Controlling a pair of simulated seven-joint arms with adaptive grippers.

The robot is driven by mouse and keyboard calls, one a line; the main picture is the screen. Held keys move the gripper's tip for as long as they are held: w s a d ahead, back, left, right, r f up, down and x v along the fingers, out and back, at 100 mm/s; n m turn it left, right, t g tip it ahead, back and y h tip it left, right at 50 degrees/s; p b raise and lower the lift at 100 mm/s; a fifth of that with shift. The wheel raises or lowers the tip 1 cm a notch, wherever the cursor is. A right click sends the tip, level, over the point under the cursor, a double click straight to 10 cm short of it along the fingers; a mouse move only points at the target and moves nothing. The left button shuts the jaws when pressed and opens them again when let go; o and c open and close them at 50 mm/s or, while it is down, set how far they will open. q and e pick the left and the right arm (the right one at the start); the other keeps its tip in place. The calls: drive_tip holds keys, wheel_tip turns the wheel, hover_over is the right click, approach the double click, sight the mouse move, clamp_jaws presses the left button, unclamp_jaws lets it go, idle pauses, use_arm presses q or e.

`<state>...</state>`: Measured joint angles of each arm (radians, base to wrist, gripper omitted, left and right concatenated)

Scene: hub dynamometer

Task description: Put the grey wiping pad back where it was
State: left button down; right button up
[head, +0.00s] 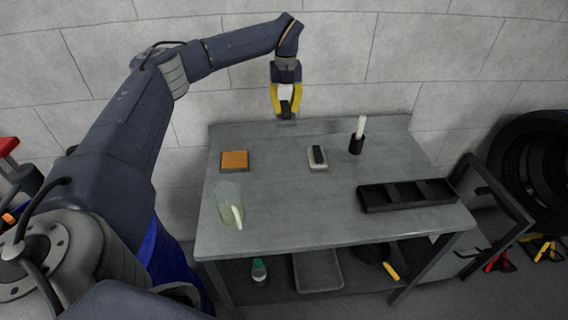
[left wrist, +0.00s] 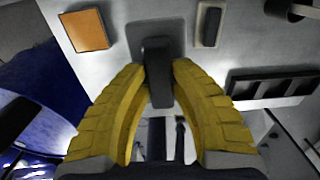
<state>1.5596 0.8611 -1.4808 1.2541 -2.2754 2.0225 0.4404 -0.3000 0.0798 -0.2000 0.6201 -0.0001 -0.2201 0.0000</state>
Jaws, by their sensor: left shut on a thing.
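The grey wiping pad (left wrist: 176,40) is a flat grey plate with a dark upright handle (left wrist: 158,75). In the head view the pad (head: 287,123) shows as a thin grey strip at the table's back edge. My left gripper (head: 286,108), with yellow fingers, is shut on the handle; the fingers (left wrist: 158,95) are on both sides of it in the left wrist view. I cannot tell whether the pad touches the table. My right gripper is not in view.
On the table (head: 285,200) are an orange-brown block (head: 235,160), a pale pad with a dark handle (head: 318,160), a black cup with a white stick (head: 356,145), a clear jug (head: 229,205) and a black divided tray (head: 407,196). The table's middle is clear.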

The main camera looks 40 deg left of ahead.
use_arm(q)
drive_tip(key=shift+s+a+f, duration=0.2)
drive_tip(key=shift+f, duration=0.05)
wheel_tip(320, 180, down, 20)
drive_tip(key=shift+d+r, duration=0.1)
drive_tip(key=shift+r, duration=0.15)
idle(0.4)
drive_tip(key=shift+f, duration=0.1)
drive_tip(key=c, duration=1.2)
unclamp_jaws()
wheel_tip(320, 180, up, 12)
